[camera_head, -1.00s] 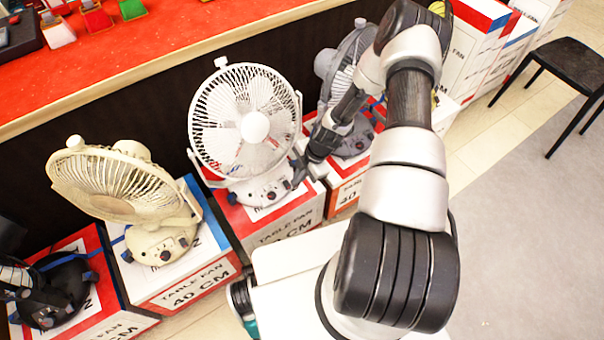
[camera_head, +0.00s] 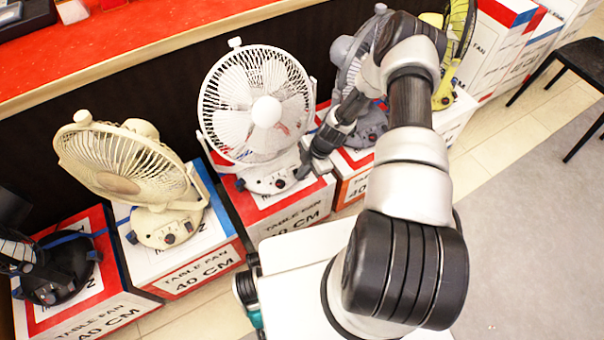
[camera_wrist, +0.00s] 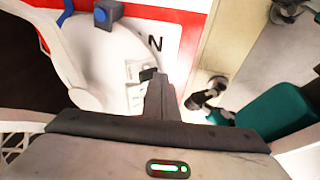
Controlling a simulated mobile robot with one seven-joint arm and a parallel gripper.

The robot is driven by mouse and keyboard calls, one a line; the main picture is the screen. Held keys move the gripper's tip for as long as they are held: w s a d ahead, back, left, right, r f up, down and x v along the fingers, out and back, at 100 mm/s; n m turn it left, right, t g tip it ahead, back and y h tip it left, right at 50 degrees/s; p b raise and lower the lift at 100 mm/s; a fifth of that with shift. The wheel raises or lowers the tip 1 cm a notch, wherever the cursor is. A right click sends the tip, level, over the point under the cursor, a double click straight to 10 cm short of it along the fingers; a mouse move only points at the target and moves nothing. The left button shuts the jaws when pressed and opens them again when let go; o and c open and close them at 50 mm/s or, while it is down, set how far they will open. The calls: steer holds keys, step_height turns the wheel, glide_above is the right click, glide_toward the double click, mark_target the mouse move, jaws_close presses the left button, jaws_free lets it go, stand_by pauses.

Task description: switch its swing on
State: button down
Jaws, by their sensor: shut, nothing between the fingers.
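The white table fan (camera_head: 266,111) stands upright on a red and white box, with a control panel and dark knob (camera_head: 280,184) on its base. My gripper (camera_head: 306,168) is shut and empty at the right side of that base. In the wrist view, the closed fingertips (camera_wrist: 153,82) are at the white panel (camera_wrist: 135,97), right by a small black switch (camera_wrist: 147,73). I cannot tell whether they touch it. A dark block with a blue face (camera_wrist: 102,14) sits farther up the base. The fingers hide part of the panel.
A cream fan (camera_head: 118,165) and a black fan (camera_head: 60,270) stand on boxes to the left. A grey fan (camera_head: 365,125) and a yellow fan (camera_head: 455,50) stand to the right. A red-topped counter (camera_head: 150,45) runs behind. A black chair (camera_head: 575,65) stands on open floor at right.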

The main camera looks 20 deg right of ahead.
steer(key=shift+f+p, duration=0.1)
steer(key=shift+p, duration=0.4)
steer(key=shift+r+p, duration=0.35)
steer(key=shift+r, duration=0.45)
